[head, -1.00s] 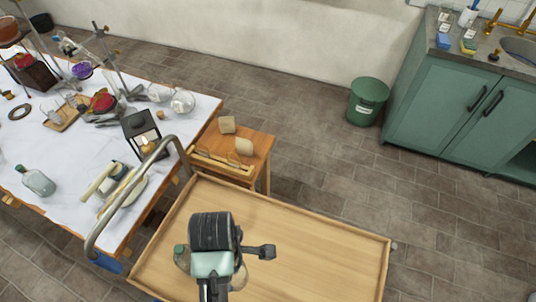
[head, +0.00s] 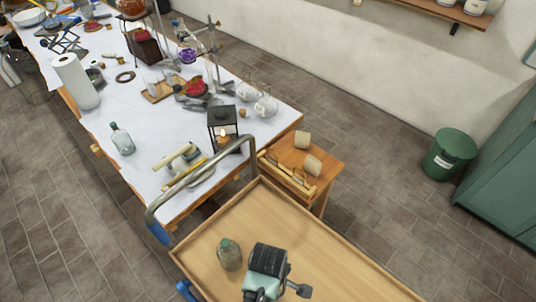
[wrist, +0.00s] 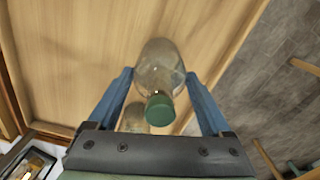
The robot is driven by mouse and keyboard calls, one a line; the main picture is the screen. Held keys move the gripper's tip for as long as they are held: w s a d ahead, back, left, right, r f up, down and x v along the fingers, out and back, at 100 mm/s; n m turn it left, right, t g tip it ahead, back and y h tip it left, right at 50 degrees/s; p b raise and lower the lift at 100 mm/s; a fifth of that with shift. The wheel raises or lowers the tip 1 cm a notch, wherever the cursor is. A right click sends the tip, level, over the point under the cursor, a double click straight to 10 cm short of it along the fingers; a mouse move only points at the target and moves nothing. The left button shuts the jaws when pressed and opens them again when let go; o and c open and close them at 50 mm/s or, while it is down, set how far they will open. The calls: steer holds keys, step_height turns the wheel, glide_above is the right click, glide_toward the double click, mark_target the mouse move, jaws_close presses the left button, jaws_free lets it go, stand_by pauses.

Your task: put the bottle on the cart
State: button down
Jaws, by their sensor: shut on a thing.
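My gripper (wrist: 159,78) is shut on a clear glass bottle with a green cap (wrist: 160,105) in the wrist view. The cap faces the camera and the blue fingers are on either side of the glass. The wooden cart tray (wrist: 75,50) lies beyond it; I cannot tell whether the held bottle touches it. In the head view my wrist (head: 268,262) is over the cart (head: 320,250) and hides the held bottle. Another green-capped bottle (head: 229,256) stands on the cart just left of my wrist. A third bottle (head: 122,139) stands on the white-covered table.
The cart's metal handle (head: 196,172) rises at its table end. A black lantern (head: 222,128) and glassware crowd the table (head: 100,122). A small wooden side table (head: 322,178) adjoins the cart. A green bin (head: 449,155) stands right. The cart's right part is clear.

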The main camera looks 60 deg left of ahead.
steer(key=shift+f, duration=0.15)
jaws_free()
